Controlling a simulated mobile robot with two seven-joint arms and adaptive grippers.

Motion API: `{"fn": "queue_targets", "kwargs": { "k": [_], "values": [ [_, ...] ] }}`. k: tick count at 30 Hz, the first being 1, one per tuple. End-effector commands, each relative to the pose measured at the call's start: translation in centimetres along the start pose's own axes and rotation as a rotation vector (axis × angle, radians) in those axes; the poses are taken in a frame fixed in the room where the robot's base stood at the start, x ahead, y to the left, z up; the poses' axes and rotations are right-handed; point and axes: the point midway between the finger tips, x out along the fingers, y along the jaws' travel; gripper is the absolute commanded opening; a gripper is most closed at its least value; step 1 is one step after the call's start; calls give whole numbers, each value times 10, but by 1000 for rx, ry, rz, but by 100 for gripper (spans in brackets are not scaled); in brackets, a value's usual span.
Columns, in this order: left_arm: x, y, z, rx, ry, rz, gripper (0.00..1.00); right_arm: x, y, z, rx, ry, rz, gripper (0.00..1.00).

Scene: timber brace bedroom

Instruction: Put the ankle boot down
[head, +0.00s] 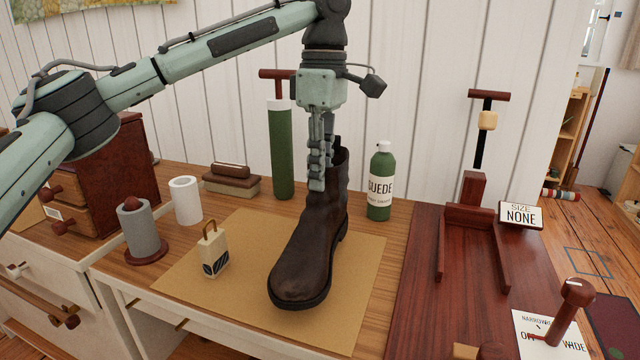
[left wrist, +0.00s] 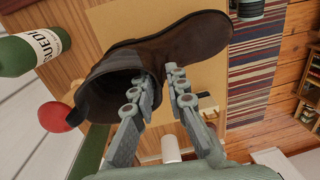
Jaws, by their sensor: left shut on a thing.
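The dark brown ankle boot (head: 312,245) is upright over the tan mat (head: 225,285) on the wooden tabletop, toe toward the front left. I cannot tell whether its sole touches the mat. My left gripper (head: 317,180) comes down from above and is shut on the boot's shaft near the top. In the left wrist view the boot (left wrist: 190,38) shows its open top, with the fingers (left wrist: 158,85) at the shaft's edge.
A green suede bottle (head: 381,185) and a green cylinder (head: 281,150) stand behind the boot. A padlock-shaped block (head: 213,252) stands on the mat at left. A grey spool (head: 140,230) and white cup (head: 186,200) stand further left. A dark red wooden stand (head: 425,290) is at right.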

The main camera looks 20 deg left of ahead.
Motion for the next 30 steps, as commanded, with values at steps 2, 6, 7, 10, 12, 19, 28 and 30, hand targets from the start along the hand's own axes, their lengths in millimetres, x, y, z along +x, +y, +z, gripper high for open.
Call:
{"fn": "queue_targets", "kwargs": {
  "k": [2,6,7,10,12,19,28,30],
  "values": [
    [12,0,-1,0,0,-1,0,0,-2,1,2,-1,-2,40],
    [23,2,0,0,-1,1,0,4,-5,6,3,-6,-6,40],
    [24,2,0,0,-1,1,0,5,-6,8,3,-9,-8,40],
    [23,2,0,0,-1,1,0,7,-9,12,4,-17,-11,40],
    [24,2,0,0,-1,1,0,7,-9,13,3,-18,-11,40],
    [27,2,0,0,0,-1,29,6,-8,11,2,-15,-11,40],
    [26,2,0,0,0,-1,35,6,-3,11,-4,-16,-3,40],
    [24,2,0,0,0,0,35,6,-2,11,-5,-16,-1,40]
  ]
}}
